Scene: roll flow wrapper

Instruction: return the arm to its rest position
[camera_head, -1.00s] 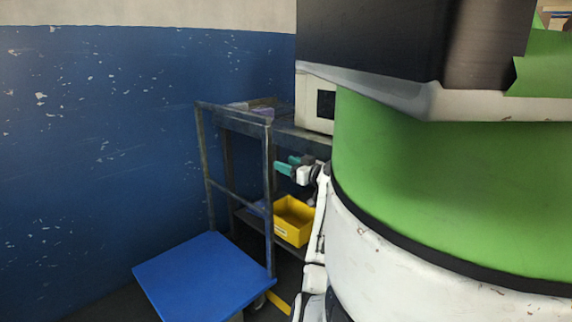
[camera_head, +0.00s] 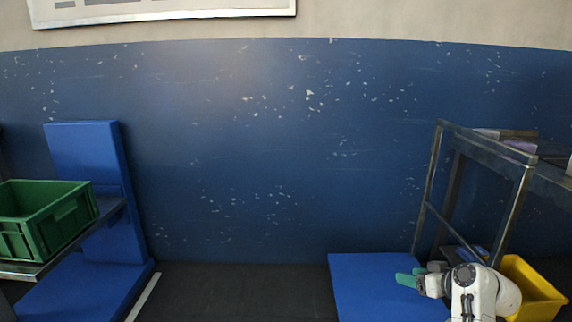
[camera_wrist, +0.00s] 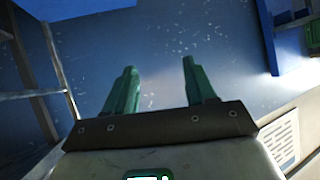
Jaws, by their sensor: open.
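My gripper (camera_head: 412,277) shows at the lower right of the head view, at the end of my white arm. Its green fingers point left, over the blue platform (camera_head: 375,290) as seen from the head. In the wrist view my gripper (camera_wrist: 160,85) has its two green fingers spread apart, with nothing between them. Beyond the fingers is the scuffed blue wall (camera_wrist: 165,40). The rest of my arm below the wrist is cut off by the picture edge.
A metal rack (camera_head: 521,205) stands at the right, with a yellow bin (camera_head: 545,306) low beside my arm. A green crate (camera_head: 65,215) rests on a metal shelf at the left, near a blue upright panel (camera_head: 85,160). Dark floor (camera_head: 240,290) lies clear in the middle.

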